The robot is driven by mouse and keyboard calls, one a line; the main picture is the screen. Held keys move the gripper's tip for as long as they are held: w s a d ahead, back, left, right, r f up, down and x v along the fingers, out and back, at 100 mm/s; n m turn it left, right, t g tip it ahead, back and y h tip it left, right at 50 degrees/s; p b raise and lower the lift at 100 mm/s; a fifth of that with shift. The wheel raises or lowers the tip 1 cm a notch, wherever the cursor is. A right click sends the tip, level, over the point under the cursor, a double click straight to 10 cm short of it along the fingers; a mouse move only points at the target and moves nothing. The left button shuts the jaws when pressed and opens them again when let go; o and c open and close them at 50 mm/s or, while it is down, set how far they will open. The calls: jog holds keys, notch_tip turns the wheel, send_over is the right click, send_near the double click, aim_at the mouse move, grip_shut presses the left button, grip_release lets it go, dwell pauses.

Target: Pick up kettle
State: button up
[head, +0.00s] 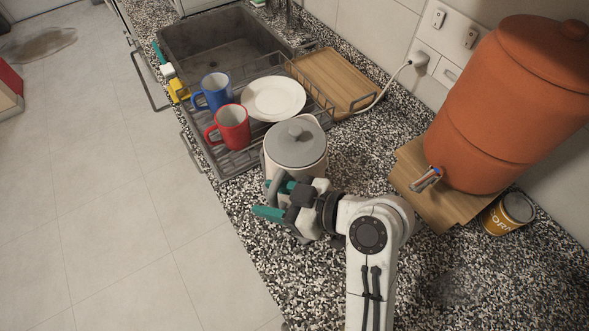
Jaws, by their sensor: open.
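The kettle (298,153) stands upright on the speckled counter, with a white body, a grey lid and a grey handle on its left-front side. My gripper (268,200) is at the kettle's near side, close to the handle. Its teal-tipped fingers are open and point left. The handle (270,187) appears to lie around or between the fingers, but the gripper hides part of it. I cannot tell whether the fingers touch it. The kettle's lower front is hidden behind my gripper.
A wire dish rack (222,158) behind the kettle holds a red mug (232,128), a blue mug (216,92) and a white plate (273,98). A terracotta dispenser (508,105) stands right on a wooden stand (412,168), beside a can (508,213). The near counter (450,280) is clear.

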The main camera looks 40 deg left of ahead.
grip_shut()
dwell(1.2)
jog(key=shift+r, duration=0.15)
